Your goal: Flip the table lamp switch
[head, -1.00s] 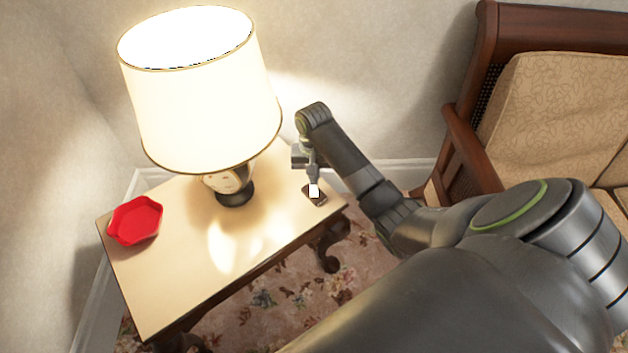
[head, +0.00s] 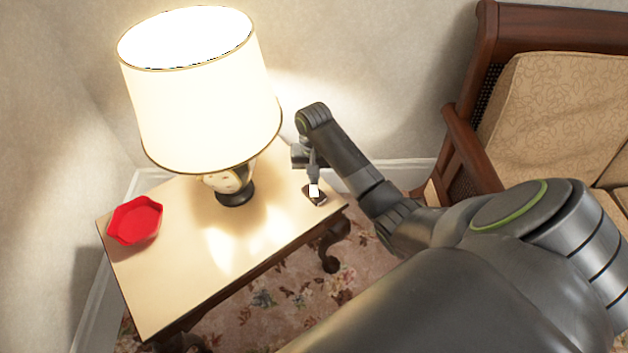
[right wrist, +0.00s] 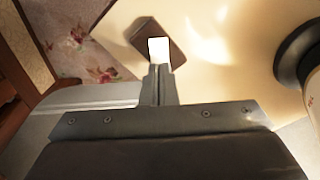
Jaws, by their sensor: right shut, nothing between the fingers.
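The table lamp (head: 205,100) stands on the side table with its shade lit bright. Its dark round base (head: 236,194) also shows at the right edge of the right wrist view (right wrist: 296,48). A small brown switch box (head: 321,200) with a white rocker (head: 314,190) lies on the table's right end. In the right wrist view the white rocker (right wrist: 159,51) sits on the brown box (right wrist: 149,31). My right gripper (right wrist: 158,72) is shut and empty, its tips at the near end of the rocker; whether they touch is unclear. My left gripper is not in view.
A red dish (head: 136,221) sits on the left end of the side table (head: 170,280). A wooden sofa with beige cushions (head: 550,110) stands at the right. The wall is close behind the table. The front of the tabletop is clear.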

